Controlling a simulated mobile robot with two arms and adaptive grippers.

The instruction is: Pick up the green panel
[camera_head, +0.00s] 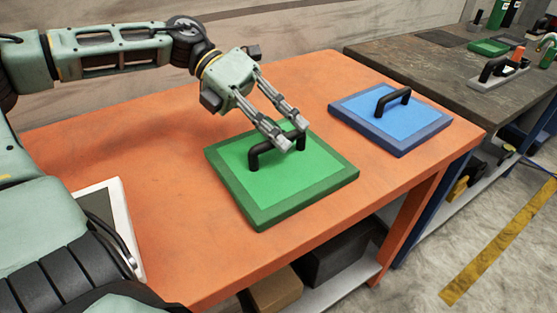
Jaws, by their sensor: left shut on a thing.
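The green panel (271,187) is a flat square board with a darker green rim and a black bar handle (262,153) on top. It lies on the orange table (185,165), and I see no clear gap under it. My left gripper (291,138) reaches down from the upper left and is shut on the handle, with its fingers around the handle's right part. The fingers hide some of the handle. My right gripper is not in view.
A blue panel (414,117) with a black handle lies to the right on the same table. A white-framed panel (120,212) lies at the left edge. A dark workbench (430,65) with tools stands behind at the right. The table's left middle is clear.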

